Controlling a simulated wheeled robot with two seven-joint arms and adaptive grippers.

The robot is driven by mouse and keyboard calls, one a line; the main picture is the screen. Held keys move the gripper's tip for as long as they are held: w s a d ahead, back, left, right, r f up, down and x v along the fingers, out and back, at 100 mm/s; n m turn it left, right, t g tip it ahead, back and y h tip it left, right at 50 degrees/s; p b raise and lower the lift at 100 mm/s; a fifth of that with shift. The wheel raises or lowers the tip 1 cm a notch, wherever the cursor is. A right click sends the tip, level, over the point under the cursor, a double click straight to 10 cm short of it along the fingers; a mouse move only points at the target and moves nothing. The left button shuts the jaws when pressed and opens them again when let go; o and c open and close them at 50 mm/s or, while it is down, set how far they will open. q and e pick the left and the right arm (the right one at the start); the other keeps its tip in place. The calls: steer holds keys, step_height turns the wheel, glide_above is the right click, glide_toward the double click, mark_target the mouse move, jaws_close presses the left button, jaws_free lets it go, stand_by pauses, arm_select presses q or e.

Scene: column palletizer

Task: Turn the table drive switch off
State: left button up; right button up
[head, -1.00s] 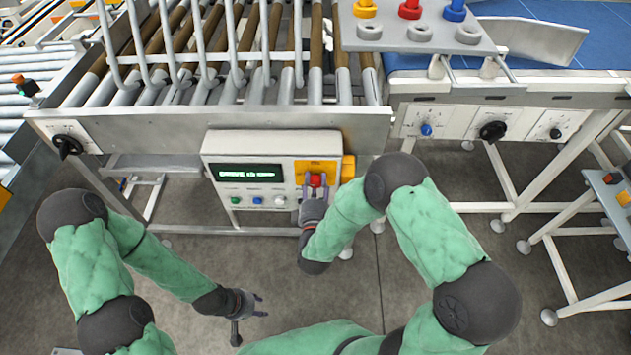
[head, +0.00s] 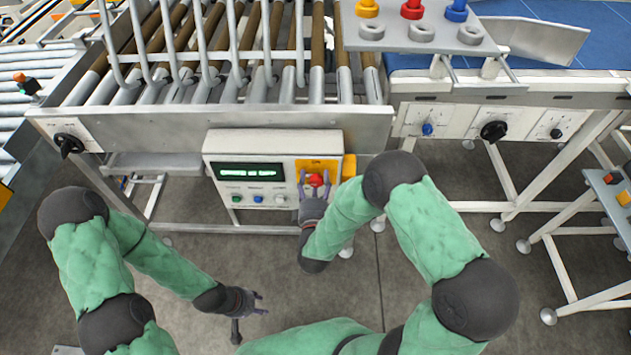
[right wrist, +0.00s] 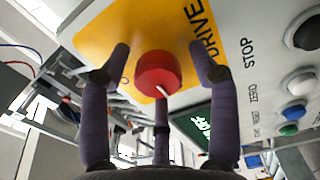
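The drive switch is a red knob (head: 316,180) on a yellow plate (head: 318,165) on the white control box (head: 225,145). In the right wrist view the red knob (right wrist: 158,73) sits beside the word DRIVE, with a pale line on its face. My right gripper (head: 314,178) is open in front of it. Its fingers (right wrist: 160,60) are spread on either side of the knob, with gaps to both sides. A third finger stands below the knob in that view. My left gripper (head: 260,302) is open and empty above the floor at the lower left.
The box has a lit display (head: 250,171) and small buttons (head: 257,199) below it. A roller conveyor (head: 230,80) stands behind the box. Another black knob (head: 68,145) is on the frame at left, and more knobs (head: 493,131) are at right. Floor is clear in front.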

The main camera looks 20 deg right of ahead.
steer(key=shift+s, duration=0.1)
steer(key=v, duration=1.1)
steer(key=shift+s, duration=0.4)
steer(key=shift+a, duration=0.1)
step_height(320, 180, down, 15)
steer(key=w+m+g+y, duration=0.1)
steer(key=m+g+y, duration=0.4)
steer(key=m+g, duration=0.3)
steer(key=s+f+m+g+y, duration=0.2)
steer(key=s+f+m+g, duration=0.2)
steer(key=s, duration=0.2)
steer(key=s+a+f+m+g+y, duration=0.1)
steer(key=s+f+m+g+y, duration=0.1)
steer(key=s+f+m+g, duration=0.2)
steer(key=s+m+g, duration=0.1)
steer(key=s, duration=0.2)
steer(key=shift+a+f, duration=0.2)
steer(key=shift+a, duration=0.05)
